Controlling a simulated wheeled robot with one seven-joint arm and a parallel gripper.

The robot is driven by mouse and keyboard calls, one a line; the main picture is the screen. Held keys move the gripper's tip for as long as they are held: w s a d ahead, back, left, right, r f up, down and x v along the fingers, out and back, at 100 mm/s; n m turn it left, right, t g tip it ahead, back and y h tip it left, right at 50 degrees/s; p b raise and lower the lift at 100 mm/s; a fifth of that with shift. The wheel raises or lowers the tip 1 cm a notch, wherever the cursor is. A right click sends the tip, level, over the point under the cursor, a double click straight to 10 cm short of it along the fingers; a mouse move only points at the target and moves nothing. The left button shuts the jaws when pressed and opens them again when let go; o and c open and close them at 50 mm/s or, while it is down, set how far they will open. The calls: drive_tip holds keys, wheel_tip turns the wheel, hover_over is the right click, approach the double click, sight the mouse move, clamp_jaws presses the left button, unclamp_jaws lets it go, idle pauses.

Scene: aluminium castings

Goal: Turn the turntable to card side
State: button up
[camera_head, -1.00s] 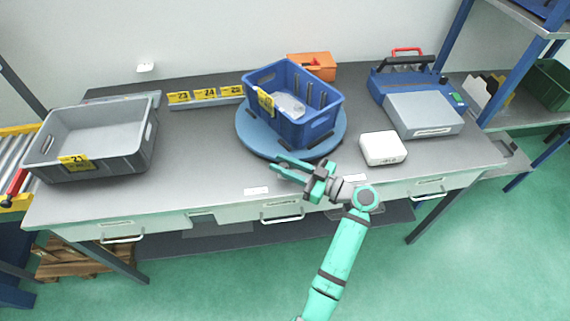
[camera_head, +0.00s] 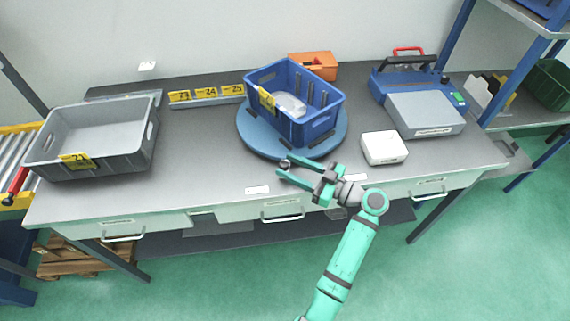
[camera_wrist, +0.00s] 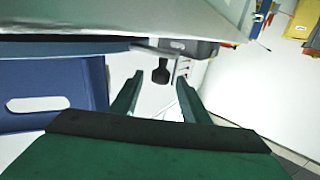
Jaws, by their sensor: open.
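The turntable (camera_head: 251,141) is a round blue disc on the grey workbench. A blue crate (camera_head: 318,128) with a yellow label and clear bagged contents stands on it, the label facing front-left. My gripper (camera_head: 284,168) is open at the turntable's front rim, pointing left. In the wrist view, my two fingers (camera_wrist: 159,78) stand apart, with a small dark knob (camera_wrist: 160,73) showing between them. I cannot tell whether the knob touches a finger. The crate's side with a handle hole (camera_wrist: 38,104) fills the left of the wrist view. No card is clearly visible on the turntable.
A grey bin (camera_head: 139,161) labelled 21 stands at left. Yellow labels 23, 24 and 25 (camera_head: 205,94) line a rail behind. A white box (camera_head: 384,148) lies close to the turntable's right. An orange box (camera_head: 318,62) and a blue-grey machine (camera_head: 425,112) stand farther back.

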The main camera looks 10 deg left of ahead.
drive_tip(key=v, duration=0.8)
drive_tip(key=shift+d, duration=0.2)
drive_tip(key=shift+s, duration=0.1)
